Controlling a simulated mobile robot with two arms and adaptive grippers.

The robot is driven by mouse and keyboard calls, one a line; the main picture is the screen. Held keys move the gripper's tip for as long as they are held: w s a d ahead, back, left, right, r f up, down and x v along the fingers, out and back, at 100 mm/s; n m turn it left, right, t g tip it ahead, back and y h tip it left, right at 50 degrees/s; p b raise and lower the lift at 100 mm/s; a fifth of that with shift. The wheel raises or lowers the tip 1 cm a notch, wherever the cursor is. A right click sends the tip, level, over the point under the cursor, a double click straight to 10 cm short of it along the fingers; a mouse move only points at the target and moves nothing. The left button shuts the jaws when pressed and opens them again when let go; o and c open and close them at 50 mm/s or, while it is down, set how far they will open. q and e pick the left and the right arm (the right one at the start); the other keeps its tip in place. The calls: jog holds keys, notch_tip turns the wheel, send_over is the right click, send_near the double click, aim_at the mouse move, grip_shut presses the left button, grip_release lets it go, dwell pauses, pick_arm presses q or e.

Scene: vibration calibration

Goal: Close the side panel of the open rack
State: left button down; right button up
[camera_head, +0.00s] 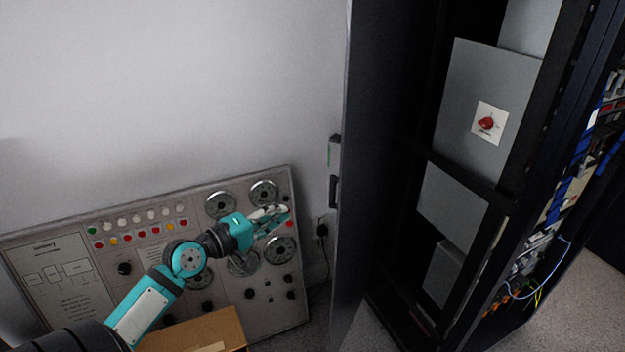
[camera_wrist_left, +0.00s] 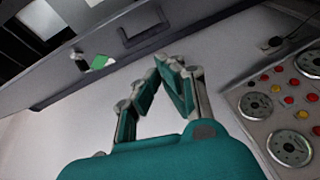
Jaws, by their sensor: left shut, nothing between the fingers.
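The open side panel (camera_head: 372,150) is a tall dark door seen nearly edge-on, standing out from the left side of the black rack (camera_head: 470,185). A dark handle (camera_head: 333,190) and a small latch with a green mark (camera_head: 332,151) sit on its outer edge. In the left wrist view the panel (camera_wrist_left: 190,22) crosses the top, with the handle (camera_wrist_left: 143,27) and the green mark (camera_wrist_left: 101,62). My left gripper (camera_head: 284,217) is shut and empty, left of the panel and apart from it. Its fingers (camera_wrist_left: 168,72) show in the wrist view. My right gripper is not in view.
A control board (camera_head: 60,235) with dials and coloured buttons leans against the white wall behind my left arm. A brown box (camera_head: 195,330) is at the bottom. A socket with a cable (camera_head: 321,230) is on the wall. Wired equipment (camera_head: 540,225) fills the rack's right side.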

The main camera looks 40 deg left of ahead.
pick_arm(q)
jog(key=a+r+n+t, duration=0.1)
jog(key=a+r+n, duration=0.1)
jog(key=a+r, duration=0.15)
jog(key=w+d+p, duration=0.5)
jog(key=w, duration=0.6)
jog(key=shift+d+y, duration=0.25)
jog(key=shift+y, duration=0.15)
jog(key=shift+w, duration=0.1)
